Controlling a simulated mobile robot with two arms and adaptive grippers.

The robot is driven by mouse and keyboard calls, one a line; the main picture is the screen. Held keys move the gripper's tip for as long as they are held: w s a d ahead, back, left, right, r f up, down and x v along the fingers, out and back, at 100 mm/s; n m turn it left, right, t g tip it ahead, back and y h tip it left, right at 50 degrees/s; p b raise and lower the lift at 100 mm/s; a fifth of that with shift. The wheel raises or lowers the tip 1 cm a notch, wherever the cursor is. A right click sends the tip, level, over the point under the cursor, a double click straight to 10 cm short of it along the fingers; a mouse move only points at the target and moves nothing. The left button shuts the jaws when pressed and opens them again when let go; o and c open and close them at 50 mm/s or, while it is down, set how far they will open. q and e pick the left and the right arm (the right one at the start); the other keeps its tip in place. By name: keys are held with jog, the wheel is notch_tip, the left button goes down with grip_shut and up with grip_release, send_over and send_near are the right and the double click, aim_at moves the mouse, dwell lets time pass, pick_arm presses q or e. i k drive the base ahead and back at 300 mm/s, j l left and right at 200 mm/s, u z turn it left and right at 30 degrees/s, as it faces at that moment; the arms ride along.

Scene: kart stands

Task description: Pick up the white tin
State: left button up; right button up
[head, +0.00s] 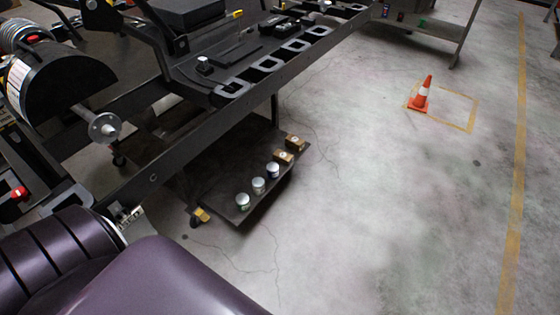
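Three small tins stand upright in a row on the low dark shelf (222,202) under the kart stand. The nearest tin (242,202) has a pale lid and a greenish tint on its side. The middle tin (258,186) looks whitish grey. The far tin (273,170) has a pale lid and a darker, bluish side. At this size I cannot be sure which one is the white tin. Neither gripper shows in the head view.
Two small brown boxes (289,150) sit beyond the tins on the shelf. The stand's dark frame rail (222,124) runs above the shelf's left side. An orange cone (421,96) stands at the upper right. The floor right of the shelf is clear.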

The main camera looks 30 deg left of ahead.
aim_at(258, 183)
jog(key=i+u, duration=0.4)
jog(key=i+l+u, duration=0.6)
jog(key=i+u, duration=0.2)
